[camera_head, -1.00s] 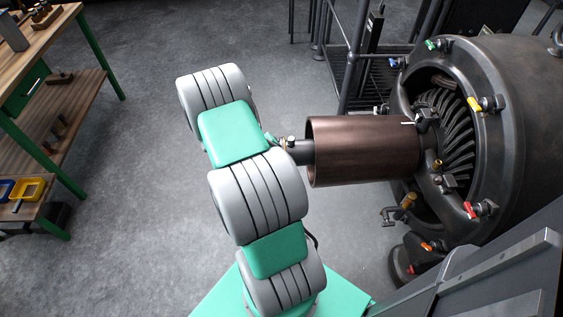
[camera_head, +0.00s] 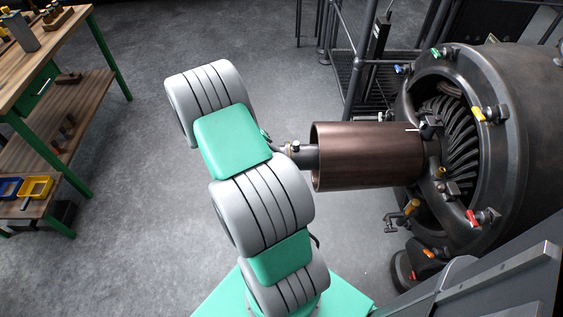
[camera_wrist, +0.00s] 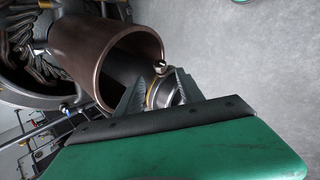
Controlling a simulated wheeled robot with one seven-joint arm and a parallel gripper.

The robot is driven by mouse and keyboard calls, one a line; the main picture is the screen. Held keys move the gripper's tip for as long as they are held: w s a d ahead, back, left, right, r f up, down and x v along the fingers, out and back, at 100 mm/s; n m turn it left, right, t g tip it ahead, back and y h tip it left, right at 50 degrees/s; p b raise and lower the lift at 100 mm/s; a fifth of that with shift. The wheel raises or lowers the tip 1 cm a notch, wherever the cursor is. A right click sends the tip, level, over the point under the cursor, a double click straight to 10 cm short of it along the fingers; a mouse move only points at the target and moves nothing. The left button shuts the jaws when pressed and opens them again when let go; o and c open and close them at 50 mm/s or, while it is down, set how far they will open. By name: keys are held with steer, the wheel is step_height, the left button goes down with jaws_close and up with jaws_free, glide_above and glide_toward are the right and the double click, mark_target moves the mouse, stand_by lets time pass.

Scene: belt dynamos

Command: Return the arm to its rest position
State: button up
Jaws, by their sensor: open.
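My arm, in grey and green segments, rises through the middle of the head view. My gripper is mostly hidden behind it there. In the wrist view my gripper (camera_wrist: 158,90) has its two pointed grey fingers apart. A metal shaft end (camera_wrist: 163,92) with a brass-coloured ring and a small knob shows between or just beyond them; I cannot tell whether they touch it. In the head view this shaft (camera_head: 300,156) sticks out left from a brown copper cylinder (camera_head: 365,155), which also shows in the wrist view (camera_wrist: 88,45).
The large dark dynamo housing (camera_head: 530,120) with coloured clamps stands at the right. A wooden workbench (camera_head: 60,35) with green legs, trays and tools is at the left. Dark railings (camera_head: 357,75) stand behind the cylinder. Grey floor is open between bench and arm.

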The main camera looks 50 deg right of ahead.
steer(key=shift+w+a+r, duration=0.1)
steer(key=shift+a+r, duration=0.05)
steer(key=shift+r, duration=0.05)
